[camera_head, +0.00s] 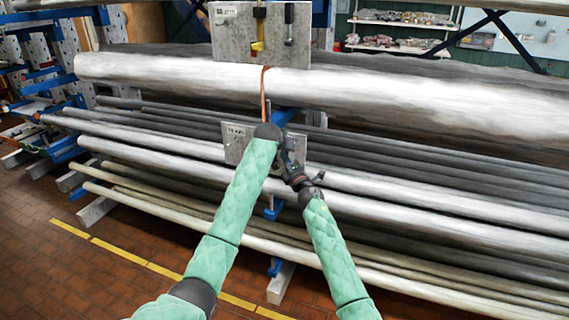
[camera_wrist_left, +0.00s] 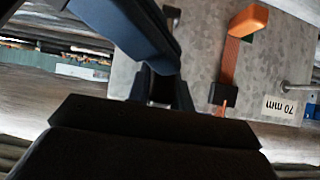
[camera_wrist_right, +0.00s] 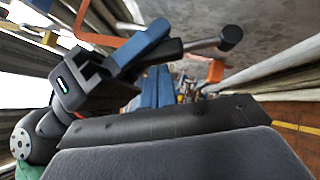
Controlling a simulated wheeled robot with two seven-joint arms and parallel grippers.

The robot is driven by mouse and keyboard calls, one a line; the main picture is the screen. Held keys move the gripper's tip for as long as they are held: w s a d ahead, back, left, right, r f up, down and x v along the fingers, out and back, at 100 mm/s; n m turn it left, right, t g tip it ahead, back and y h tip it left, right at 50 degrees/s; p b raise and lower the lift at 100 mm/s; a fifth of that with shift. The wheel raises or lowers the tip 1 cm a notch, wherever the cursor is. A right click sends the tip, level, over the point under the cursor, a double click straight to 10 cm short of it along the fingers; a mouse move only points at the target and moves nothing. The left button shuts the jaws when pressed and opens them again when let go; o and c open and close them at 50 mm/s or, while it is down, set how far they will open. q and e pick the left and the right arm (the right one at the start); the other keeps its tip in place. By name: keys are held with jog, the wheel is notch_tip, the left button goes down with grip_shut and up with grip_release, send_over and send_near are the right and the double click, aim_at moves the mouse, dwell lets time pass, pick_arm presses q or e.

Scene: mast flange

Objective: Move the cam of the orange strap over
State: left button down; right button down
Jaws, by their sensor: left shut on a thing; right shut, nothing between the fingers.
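The orange strap (camera_head: 263,95) hangs down the front of the large pale pipe in the head view. Its orange cam (camera_wrist_left: 249,20) stands on a grey plate (camera_wrist_left: 200,60) labelled 70 mm in the left wrist view, with orange webbing below it. My left gripper (camera_wrist_left: 162,90) is shut; the thing between its fingers is too dark to make out. The cam is apart from those fingers, to their right in that view. My right gripper (camera_head: 284,160) is shut and empty, close beside the left at the lower plate. My left gripper also shows near orange webbing (camera_wrist_right: 97,37) in the right wrist view.
Several long pipes lie on the rack below. A metal pin with a black knob (camera_wrist_right: 229,37) sticks out nearby.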

pick_arm(q)
jog(key=shift+d, duration=0.1)
pick_arm(e)
jog(key=shift+w+d+r, duration=0.3)
jog(key=shift+w+r, duration=0.3)
jog(key=shift+w, duration=0.05)
pick_arm(q)
jog(key=c, duration=1.3)
grip_release()
jog(key=shift+o, duration=0.3)
pick_arm(e)
jog(key=shift+a+f, duration=0.1)
jog(key=shift+f, duration=0.05)
